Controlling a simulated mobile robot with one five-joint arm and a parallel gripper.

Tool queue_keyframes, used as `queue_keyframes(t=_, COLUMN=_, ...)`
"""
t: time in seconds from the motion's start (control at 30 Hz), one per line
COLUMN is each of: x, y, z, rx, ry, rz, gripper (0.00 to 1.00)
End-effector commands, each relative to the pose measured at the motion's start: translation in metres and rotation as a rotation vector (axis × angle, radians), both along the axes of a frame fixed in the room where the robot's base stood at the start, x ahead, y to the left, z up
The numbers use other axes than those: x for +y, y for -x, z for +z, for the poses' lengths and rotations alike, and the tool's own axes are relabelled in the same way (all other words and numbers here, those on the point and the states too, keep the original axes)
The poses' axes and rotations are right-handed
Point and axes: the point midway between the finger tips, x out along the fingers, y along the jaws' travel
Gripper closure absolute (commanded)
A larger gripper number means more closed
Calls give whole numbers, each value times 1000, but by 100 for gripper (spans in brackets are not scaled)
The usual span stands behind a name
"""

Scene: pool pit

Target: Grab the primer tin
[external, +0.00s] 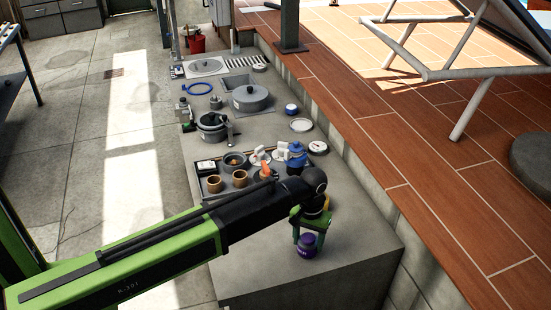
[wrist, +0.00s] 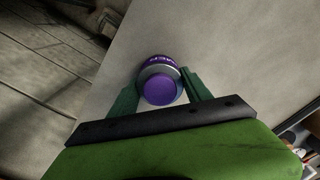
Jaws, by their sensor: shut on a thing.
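The primer tin (external: 306,247) is a small purple container with a grey collar and pale lettering on its side. It is upright at the near end of the grey counter (external: 350,255). My gripper (external: 308,232) reaches down over it from above. In the wrist view the tin (wrist: 159,88) sits between the two green fingers of my gripper (wrist: 160,90), which are shut on its sides. I cannot tell whether its base touches the counter.
A dark tray (external: 208,191) with cups and a blue pot (external: 296,155) stand behind my arm. Pans (external: 251,98) and a sink lie farther along. The counter around the tin is bare, with its edge close by. A tiled deck (external: 420,150) rises to the right.

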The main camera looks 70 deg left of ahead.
Motion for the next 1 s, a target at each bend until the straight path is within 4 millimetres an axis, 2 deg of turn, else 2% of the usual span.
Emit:
queue_keyframes(t=0.23, x=0, y=0, z=1, rx=0, ry=0, rz=0, gripper=93)
queue_keyframes(t=0.37, x=0, y=0, z=7, rx=0, ry=0, rz=0, gripper=93)
queue_keyframes(t=0.67, x=-2, y=1, z=53, rx=1, ry=1, rz=-1, gripper=93)
queue_keyframes(t=1.0, x=-81, y=25, z=97, rx=1, ry=1, rz=-4, gripper=93)
